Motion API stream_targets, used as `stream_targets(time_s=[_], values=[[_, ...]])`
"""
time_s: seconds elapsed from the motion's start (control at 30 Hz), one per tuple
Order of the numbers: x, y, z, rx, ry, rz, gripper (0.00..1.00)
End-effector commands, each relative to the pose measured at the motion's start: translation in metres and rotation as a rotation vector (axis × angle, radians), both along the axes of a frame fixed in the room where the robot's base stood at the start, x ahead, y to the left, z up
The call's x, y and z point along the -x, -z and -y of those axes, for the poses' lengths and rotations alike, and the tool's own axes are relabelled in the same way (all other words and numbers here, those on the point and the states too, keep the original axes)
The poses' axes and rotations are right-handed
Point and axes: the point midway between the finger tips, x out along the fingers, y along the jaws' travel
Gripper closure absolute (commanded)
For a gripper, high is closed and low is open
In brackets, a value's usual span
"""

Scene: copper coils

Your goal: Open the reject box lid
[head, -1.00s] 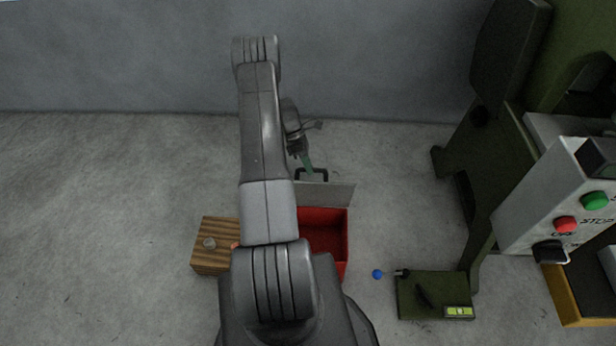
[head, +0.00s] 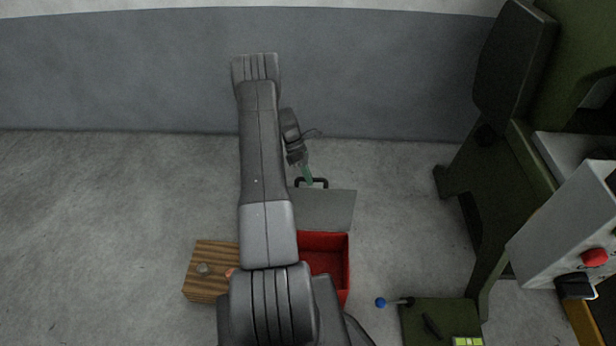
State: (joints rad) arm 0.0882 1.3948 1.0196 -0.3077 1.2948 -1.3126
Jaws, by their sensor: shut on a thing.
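The reject box (head: 339,268) is a red open-topped box in the middle of the head view. Its grey lid (head: 328,208) stands swung back on the far side, and the red inside of the box shows. The lid has a dark handle (head: 322,181) on its far edge. My gripper (head: 308,180) is shut on the handle. The fingers are small here and partly hidden, and my arm covers the left part of the box and lid.
A wooden block (head: 205,272) with a round metal piece on top lies left of the box. A green case (head: 440,318) and a blue-knobbed lever (head: 381,302) are at the right. A green machine (head: 500,190) stands further right. The floor behind is clear up to the grey wall.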

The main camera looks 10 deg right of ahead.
Motion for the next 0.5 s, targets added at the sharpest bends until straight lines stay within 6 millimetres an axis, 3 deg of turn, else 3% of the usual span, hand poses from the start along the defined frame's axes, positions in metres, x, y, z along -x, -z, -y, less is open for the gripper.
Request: stream_targets(time_s=[0.03, 0.07, 0.17, 0.5], values=[[0.0036, 0.0061, -0.0022, -0.007, 0.001, -0.006, 1.0], [0.0036, 0.0061, -0.0022, -0.007, 0.001, -0.006, 0.82], [0.0033, 0.0054, -0.002, -0.006, 0.002, -0.006, 0.62], [-0.0004, -0.0007, -0.0014, -0.002, 0.0, -0.002, 0.62]])
